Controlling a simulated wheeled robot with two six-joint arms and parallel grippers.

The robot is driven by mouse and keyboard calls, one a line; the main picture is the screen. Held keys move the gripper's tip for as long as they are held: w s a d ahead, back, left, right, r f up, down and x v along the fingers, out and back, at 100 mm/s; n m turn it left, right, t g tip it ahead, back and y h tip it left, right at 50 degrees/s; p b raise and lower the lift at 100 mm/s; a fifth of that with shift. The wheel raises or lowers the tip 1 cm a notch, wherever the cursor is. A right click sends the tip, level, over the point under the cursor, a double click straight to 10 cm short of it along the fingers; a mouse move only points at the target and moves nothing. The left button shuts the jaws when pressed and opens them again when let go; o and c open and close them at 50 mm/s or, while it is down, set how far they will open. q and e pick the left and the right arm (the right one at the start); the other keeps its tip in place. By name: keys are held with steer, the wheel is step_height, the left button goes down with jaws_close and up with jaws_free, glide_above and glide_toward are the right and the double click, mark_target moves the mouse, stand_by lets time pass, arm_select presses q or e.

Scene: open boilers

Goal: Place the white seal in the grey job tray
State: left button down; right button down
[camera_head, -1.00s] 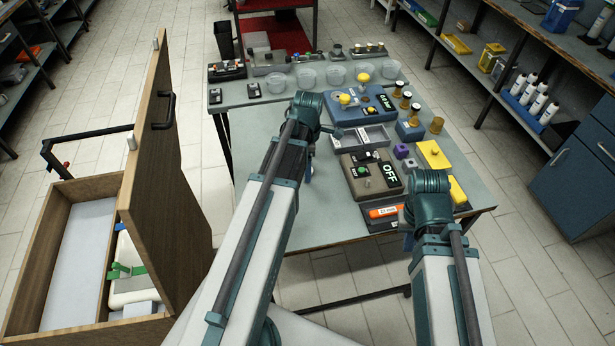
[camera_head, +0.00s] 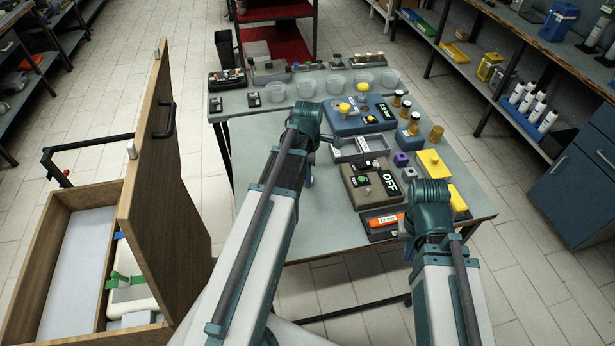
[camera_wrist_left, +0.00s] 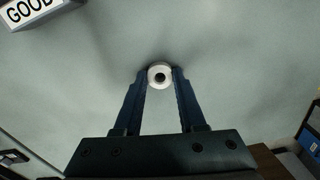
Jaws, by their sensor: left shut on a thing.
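The white seal (camera_wrist_left: 160,75) is a small white ring with a dark centre. In the left wrist view it sits between the fingertips of my left gripper (camera_wrist_left: 160,80), which is shut on it. In the head view my left gripper (camera_head: 308,179) is mostly hidden behind its arm, over the bare bench left of the devices, and the seal is hidden. A grey tray with compartments (camera_head: 342,154), apparently the job tray, lies just right of it. My right gripper (camera_head: 408,249) is largely hidden by its arm, near the bench's front right; its jaws cannot be made out.
A white GOOD label (camera_wrist_left: 30,10) shows in the left wrist view. A grey-brown OFF device (camera_head: 362,195) and a blue device (camera_head: 345,123) flank the tray. Clear cups (camera_head: 335,84) stand behind. A wooden box with raised lid (camera_head: 155,190) is at left. The bench's left part is clear.

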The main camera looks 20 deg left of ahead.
arm_select(q)
steer(key=shift+r+p, duration=0.45)
steer(key=shift+r, duration=0.05)
step_height(320, 180, up, 3)
steer(key=p, duration=0.3)
steer(key=s+d, duration=0.2)
steer(key=d, duration=0.2)
steer(key=s+d, duration=0.3)
steer(key=d, duration=0.1)
steer(key=s+d+r+p, duration=0.1)
steer(key=s+d, duration=0.2)
steer(key=d, duration=0.1)
steer(key=shift+s+d, duration=0.2)
steer(key=shift+d, duration=0.2)
steer(key=shift+s+d, duration=0.15)
steer(key=shift+d, duration=0.2)
